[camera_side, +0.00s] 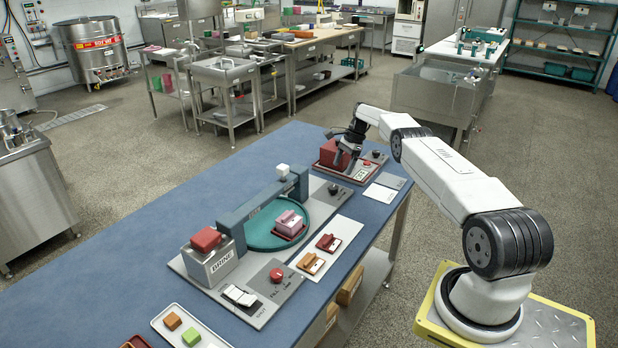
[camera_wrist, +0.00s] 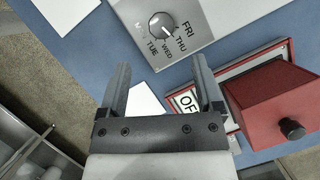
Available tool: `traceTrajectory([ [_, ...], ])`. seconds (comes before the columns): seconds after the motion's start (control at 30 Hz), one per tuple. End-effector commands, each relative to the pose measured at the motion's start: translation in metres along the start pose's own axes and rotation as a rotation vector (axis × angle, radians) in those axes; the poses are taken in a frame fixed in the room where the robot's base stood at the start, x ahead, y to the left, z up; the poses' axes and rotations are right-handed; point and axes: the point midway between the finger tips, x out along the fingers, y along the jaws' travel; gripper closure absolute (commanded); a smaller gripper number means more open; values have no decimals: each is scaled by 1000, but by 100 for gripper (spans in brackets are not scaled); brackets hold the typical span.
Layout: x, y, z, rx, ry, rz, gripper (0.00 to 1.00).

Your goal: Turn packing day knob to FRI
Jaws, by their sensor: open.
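The packing day knob (camera_wrist: 161,25) is a round dark knob with a white line, on a grey panel (camera_wrist: 205,12) at the top of the wrist view. The letters TUE, WED, THU and FRI run around its lower and right sides. In the side view this appears to be the black knob (camera_side: 333,188) on the grey base. My gripper (camera_wrist: 160,72) is open and empty, with the knob beyond its fingertips. In the side view my gripper (camera_side: 343,158) is beside the red box.
A red box (camera_wrist: 275,105) with a black knob stands close to the right finger, beside an OFF label (camera_wrist: 187,102). In the side view, the green round tray (camera_side: 262,238) and the grey arch are nearer the camera. White cards (camera_side: 380,193) lie near the table edge.

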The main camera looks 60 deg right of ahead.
Motion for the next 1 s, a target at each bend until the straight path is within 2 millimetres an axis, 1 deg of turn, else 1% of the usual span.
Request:
traceTrajectory([
  [0.27,2,-2,-1,-23,31,-3,16],
  [0.47,8,-5,-2,-99,125,-11,16],
  [0.73,15,-4,-3,-300,316,-15,16],
  [1.0,17,3,6,-563,491,-7,16],
])
